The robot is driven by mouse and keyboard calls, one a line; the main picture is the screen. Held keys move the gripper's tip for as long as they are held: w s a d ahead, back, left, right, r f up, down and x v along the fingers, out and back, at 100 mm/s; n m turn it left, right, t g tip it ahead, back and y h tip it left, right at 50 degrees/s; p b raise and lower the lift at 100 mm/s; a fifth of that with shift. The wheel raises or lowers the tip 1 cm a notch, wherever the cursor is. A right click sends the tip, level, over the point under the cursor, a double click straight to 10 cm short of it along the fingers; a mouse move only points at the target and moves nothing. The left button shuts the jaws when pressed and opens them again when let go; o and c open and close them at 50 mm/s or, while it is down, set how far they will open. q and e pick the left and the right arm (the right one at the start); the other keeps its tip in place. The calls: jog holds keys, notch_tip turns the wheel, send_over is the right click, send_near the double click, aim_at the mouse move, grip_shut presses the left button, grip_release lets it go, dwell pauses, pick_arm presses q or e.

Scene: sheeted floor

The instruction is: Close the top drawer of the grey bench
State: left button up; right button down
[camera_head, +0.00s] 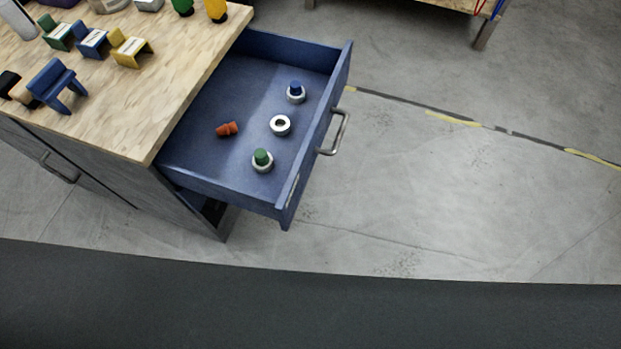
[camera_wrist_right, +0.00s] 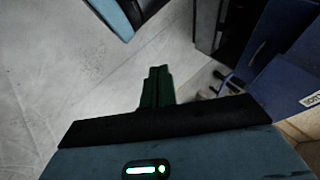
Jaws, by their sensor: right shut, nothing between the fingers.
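The grey bench (camera_head: 110,180) with a light wood top stands at the left of the head view. Its blue top drawer (camera_head: 220,110) is pulled far out toward the right. The drawer's metal handle (camera_head: 336,132) sits on the outer face of its front. My right gripper (camera_wrist_right: 157,84) shows only in the right wrist view, with its dark fingers together and nothing between them. Blue panels (camera_wrist_right: 290,75) show at the right of that view, apart from the fingers; I cannot tell which part of the furniture they are. My left gripper is not in view.
In the drawer lie a blue-topped piece (camera_head: 296,92), a white ring (camera_head: 280,125), a green-topped piece (camera_head: 262,160) and an orange piece (camera_head: 227,129). Small coloured chairs (camera_head: 58,86) stand on the bench top. The floor (camera_head: 460,190) right of the drawer is clear.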

jog(key=w+a+r+m+y, duration=0.1)
jog(key=w+a+m+y, duration=0.1)
jog(key=w+m, duration=0.25)
jog(key=m+g+y, duration=0.1)
jog(key=m+y, duration=0.9)
jog(key=m, duration=0.2)
send_near(292, 187)
jog(key=x, duration=0.2)
jog(key=p+x, duration=0.1)
jog(key=x, duration=0.2)
jog(key=shift+w+a+f, duration=0.2)
jog(key=shift+a+f, duration=0.05)
jog(key=shift+f, duration=0.05)
jog(key=shift+w+a+p, duration=0.15)
jog(key=shift+a+p, duration=0.15)
jog(key=shift+a, duration=0.35)
